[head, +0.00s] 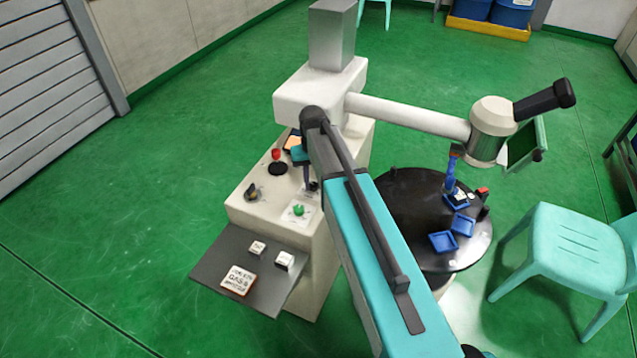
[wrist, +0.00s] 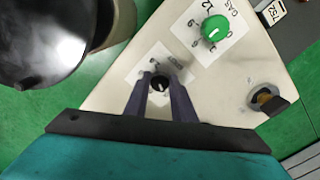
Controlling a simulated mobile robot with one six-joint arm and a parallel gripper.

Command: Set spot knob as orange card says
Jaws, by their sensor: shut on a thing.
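The small black knob (wrist: 160,80) sits on a white dial plate (wrist: 183,64) in the wrist view, with a white mark on its face. The lettering on that plate is too blurred and covered to read. My gripper (wrist: 159,89) is shut on this knob, one finger on each side. In the head view my gripper (head: 307,184) reaches down to the console top (head: 243,211), and my arm hides part of the panel. An orange card (head: 291,143) shows partly behind my arm at the console's back; its text cannot be read.
A green knob (wrist: 215,28) on a GAS plate is close by. A red button (head: 276,154), a black disc (head: 278,168) and a dark switch (head: 252,191) share the console. A grey shelf (head: 222,257) bears small blocks and a sign. A round black table (head: 400,200) stands right.

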